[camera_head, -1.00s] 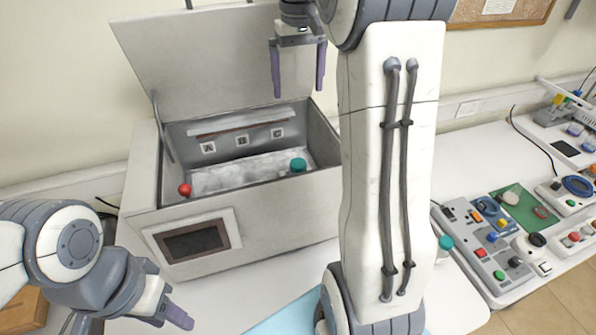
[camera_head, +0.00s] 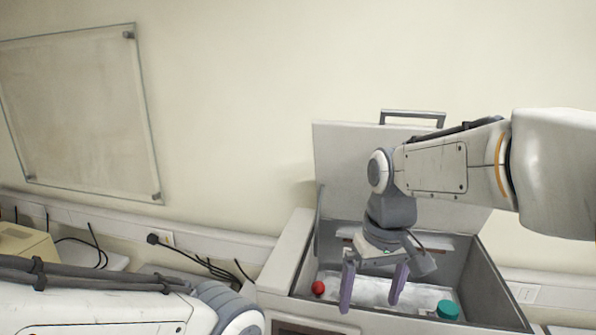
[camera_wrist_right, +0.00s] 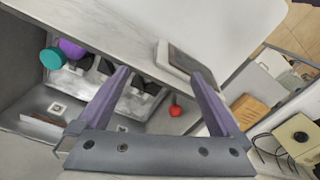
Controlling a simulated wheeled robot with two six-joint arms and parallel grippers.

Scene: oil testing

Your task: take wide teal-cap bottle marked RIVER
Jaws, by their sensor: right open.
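A teal cap (camera_head: 447,309) shows inside the open box at its right end; its bottle body is mostly hidden. It also shows in the right wrist view (camera_wrist_right: 52,58), beside a purple round cap (camera_wrist_right: 72,48). I cannot read any RIVER marking. A red cap (camera_head: 318,287) is at the box's left end, also in the right wrist view (camera_wrist_right: 175,111). My right gripper (camera_head: 369,307) is open and empty, fingers pointing down over the box, between the red and teal caps and left of the teal one. My left gripper is out of the picture.
The grey box (camera_head: 283,262) has its lid (camera_head: 340,160) raised behind my right arm. Its walls surround the caps. My left arm fills the lower left. Cables (camera_head: 205,262) run along the wall at left. A glass panel (camera_head: 80,110) hangs on the wall.

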